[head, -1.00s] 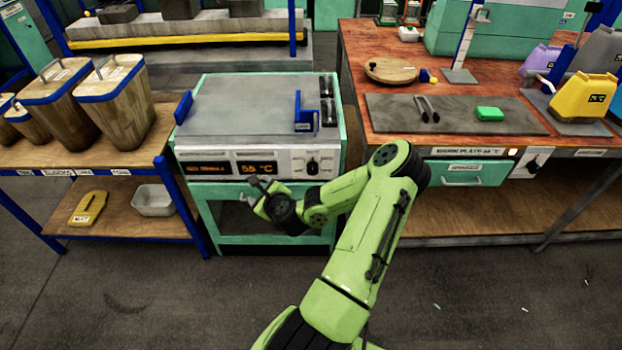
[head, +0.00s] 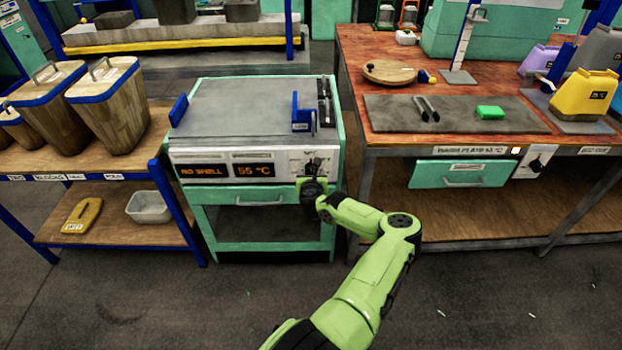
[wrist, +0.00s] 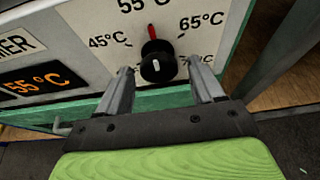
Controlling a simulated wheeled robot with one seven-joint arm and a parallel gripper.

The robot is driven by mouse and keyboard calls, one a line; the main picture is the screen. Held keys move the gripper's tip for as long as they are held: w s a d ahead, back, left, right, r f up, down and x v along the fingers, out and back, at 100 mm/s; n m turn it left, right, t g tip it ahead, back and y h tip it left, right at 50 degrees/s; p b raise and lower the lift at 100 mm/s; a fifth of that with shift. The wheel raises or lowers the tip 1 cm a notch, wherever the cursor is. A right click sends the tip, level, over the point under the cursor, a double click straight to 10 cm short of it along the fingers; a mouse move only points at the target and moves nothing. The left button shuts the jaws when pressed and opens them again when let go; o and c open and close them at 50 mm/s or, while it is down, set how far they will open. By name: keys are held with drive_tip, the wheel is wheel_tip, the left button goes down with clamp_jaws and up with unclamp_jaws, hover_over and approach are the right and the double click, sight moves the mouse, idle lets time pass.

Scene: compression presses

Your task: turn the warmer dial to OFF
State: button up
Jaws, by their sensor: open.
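The warmer (head: 240,110) is a grey-topped unit in a green frame, with a white front panel. Its dial (wrist: 157,63) is a black knob with a red pointer, shown in the wrist view pointing up toward the 55 °C mark. The 45 °C mark is at its left and 65 °C at its right; I cannot read an OFF mark. My gripper (wrist: 160,72) is open, its fingers on either side of and below the dial; I cannot tell whether they touch it. In the head view my gripper (head: 314,184) partly hides the dial. The warmer's display (head: 229,171) reads "NO SHELL" and "55 °C".
A blue bracket (head: 302,115) stands on the warmer's top. A green drawer with a handle (head: 262,201) lies under the panel. A wooden bench (head: 450,70) stands right, with another dial (head: 537,163) on its front. A shelf with wooden bins (head: 105,105) stands left.

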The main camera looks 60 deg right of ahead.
drive_tip(key=shift+w+d+f, duration=0.2)
drive_tip(key=shift+w+d, duration=0.1)
drive_tip(key=shift+d, duration=0.25)
drive_tip(key=c, duration=1)
drive_tip(key=shift+r, duration=0.1)
drive_tip(key=shift+p, duration=0.3)
